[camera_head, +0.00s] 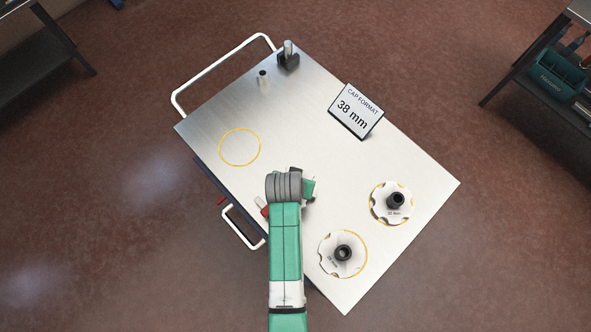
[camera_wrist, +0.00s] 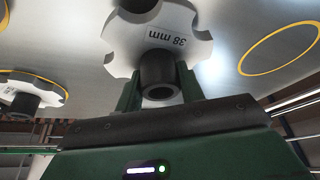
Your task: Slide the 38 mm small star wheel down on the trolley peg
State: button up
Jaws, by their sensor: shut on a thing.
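A white notched star wheel (camera_wrist: 185,20) marked "38 mm" shows in the wrist view. My gripper (camera_wrist: 160,88) is shut on its black hub (camera_wrist: 158,72), one green finger on each side. In the head view my gripper (camera_head: 309,188) is over the middle of the metal trolley top (camera_head: 330,75), and the held wheel is hidden behind my arm. I cannot tell whether the wheel touches the top. Near the far-left edge stand a short grey peg (camera_head: 263,78) and a metal post on a black base (camera_head: 288,60). No peg shows under the held wheel.
Two other white star wheels with black hubs (camera_head: 397,200) (camera_head: 343,253) lie by yellow rings at the right. An empty yellow ring (camera_head: 240,147) is at the left. A "CAP FORMAT 38 mm" sign (camera_head: 356,110) stands at the back. A white handle rail (camera_head: 205,72) borders the far-left side.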

jog(key=shift+f+b, duration=0.7)
jog(key=shift+f, duration=0.5)
jog(key=o, duration=1.7)
notch_tip(320, 180, up, 8)
jog(key=p, duration=0.8)
jog(key=shift+r, duration=0.1)
